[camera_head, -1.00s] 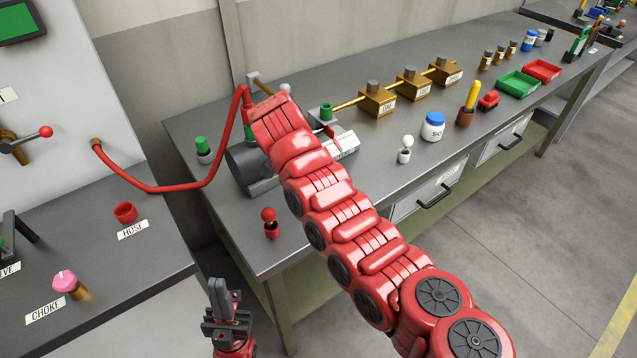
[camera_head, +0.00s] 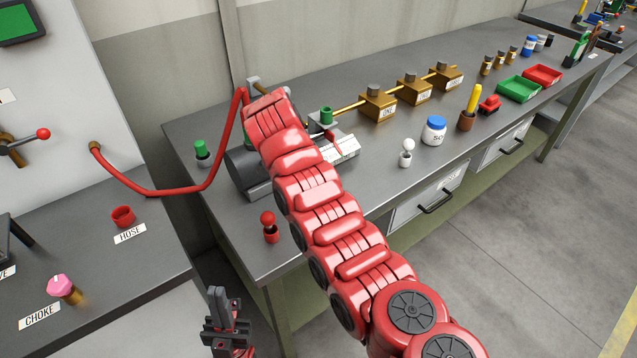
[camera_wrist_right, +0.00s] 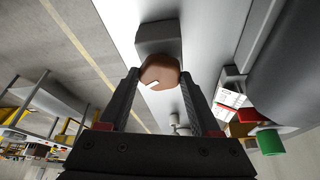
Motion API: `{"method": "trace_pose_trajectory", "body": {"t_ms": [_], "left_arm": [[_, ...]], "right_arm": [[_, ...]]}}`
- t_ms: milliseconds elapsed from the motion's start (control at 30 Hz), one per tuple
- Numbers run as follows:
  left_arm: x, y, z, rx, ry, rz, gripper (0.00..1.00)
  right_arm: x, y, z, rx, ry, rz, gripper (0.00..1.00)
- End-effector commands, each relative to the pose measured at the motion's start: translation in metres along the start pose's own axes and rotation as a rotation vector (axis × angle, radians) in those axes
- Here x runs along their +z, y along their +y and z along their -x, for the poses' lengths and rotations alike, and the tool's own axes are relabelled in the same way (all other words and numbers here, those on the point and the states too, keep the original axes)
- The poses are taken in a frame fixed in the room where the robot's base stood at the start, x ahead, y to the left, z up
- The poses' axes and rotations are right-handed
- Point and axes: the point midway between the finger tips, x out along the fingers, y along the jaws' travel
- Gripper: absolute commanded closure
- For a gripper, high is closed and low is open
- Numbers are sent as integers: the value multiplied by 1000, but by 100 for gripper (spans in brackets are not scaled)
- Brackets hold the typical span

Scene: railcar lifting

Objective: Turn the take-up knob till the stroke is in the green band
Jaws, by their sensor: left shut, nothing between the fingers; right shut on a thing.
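In the right wrist view a round brown knob (camera_wrist_right: 160,71) with a white mark sits on a grey block (camera_wrist_right: 158,38). My right gripper (camera_wrist_right: 160,82) is shut on this knob, one finger at each side. In the head view my red right arm hides that gripper and the knob. The dark cylinder unit (camera_head: 242,170) stands on the bench, partly behind the arm. Its white scale plate (camera_head: 345,149) shows beside the arm, and in the wrist view (camera_wrist_right: 231,98); the stroke reading is too small to tell. My left gripper (camera_head: 225,308) is shut and empty, low in front of the bench.
A red hose (camera_head: 160,192) runs from the left panel behind my right arm. A red-topped piece (camera_head: 269,226), a green-topped piece (camera_head: 201,150) and a white-topped piece (camera_head: 406,153) stand near the unit. Brass blocks (camera_head: 378,105) line the bench's back.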

Motion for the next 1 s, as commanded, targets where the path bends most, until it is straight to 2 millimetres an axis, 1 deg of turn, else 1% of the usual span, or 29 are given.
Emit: {"method": "trace_pose_trajectory", "body": {"t_ms": [100,133,200,300,567,667,767,833,867,933,967,1000], "left_arm": [[0,0,0,0,0,0,100],[0,0,0,0,0,0,100],[0,0,0,0,0,0,100],[0,0,0,0,0,0,100],[0,0,0,0,0,0,100],[-1,0,-6,0,0,0,100],[-3,-1,-19,0,0,0,100],[-5,-2,-32,0,0,0,100],[-6,-2,-34,0,0,0,100],[-7,-2,-43,0,0,0,100],[-8,-2,-45,0,0,0,100],[-6,-2,-36,0,1,0,100]], "right_arm": [[0,0,-1,2,0,1,92],[0,0,-1,2,0,1,34],[0,0,-1,2,0,1,22],[0,0,-1,2,0,1,7],[0,0,0,1,0,0,7],[-1,0,7,1,0,1,7],[-3,0,22,0,0,0,7],[-4,0,38,1,0,0,7],[-4,0,44,0,0,0,7],[-5,0,63,-1,1,-1,7],[-4,0,70,-1,2,0,7],[-1,-1,71,-2,1,2,7]]}}
